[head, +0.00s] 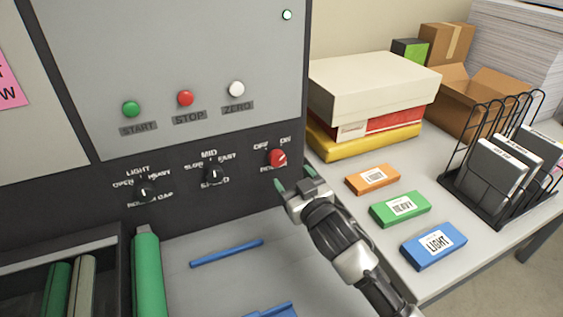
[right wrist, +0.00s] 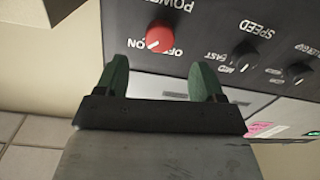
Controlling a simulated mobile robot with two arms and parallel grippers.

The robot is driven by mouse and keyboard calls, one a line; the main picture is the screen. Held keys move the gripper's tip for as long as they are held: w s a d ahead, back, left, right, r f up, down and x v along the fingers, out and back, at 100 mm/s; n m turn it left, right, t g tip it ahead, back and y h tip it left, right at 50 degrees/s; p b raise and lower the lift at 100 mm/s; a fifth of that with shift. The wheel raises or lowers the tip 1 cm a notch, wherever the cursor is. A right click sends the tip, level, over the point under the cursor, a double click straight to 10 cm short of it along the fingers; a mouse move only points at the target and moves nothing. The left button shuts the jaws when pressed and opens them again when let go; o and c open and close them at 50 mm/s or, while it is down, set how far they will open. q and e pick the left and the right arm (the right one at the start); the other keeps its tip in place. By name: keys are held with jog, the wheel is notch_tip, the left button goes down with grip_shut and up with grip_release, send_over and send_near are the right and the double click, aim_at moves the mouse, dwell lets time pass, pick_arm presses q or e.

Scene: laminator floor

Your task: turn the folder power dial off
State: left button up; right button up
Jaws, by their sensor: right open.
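The folder power dial (head: 277,157) is a red knob on the dark strip of the machine front, with OFF printed at its upper left and ON at its upper right. Its white pointer line appears turned toward ON. The dial (right wrist: 159,36) also shows in the right wrist view, beyond the fingers and about midway between them. My right gripper (head: 294,183) is open and empty, just below and right of the dial, apart from it. Its green fingers also show in the right wrist view (right wrist: 162,82). My left gripper is out of view.
Black speed (head: 213,174) and left (head: 146,192) dials sit on the same strip, left of the red one. Green, red and white buttons are above. On the right table lie orange, green and blue boxes (head: 433,246) and a wire rack (head: 497,165).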

aim_at(279, 161)
jog(key=x, duration=0.6)
jog(key=shift+w+a+p, duration=0.15)
jog(key=shift+w+p, duration=0.15)
jog(key=shift+p, duration=0.1)
jog(key=c, duration=0.9)
jog(key=shift+c, duration=0.2)
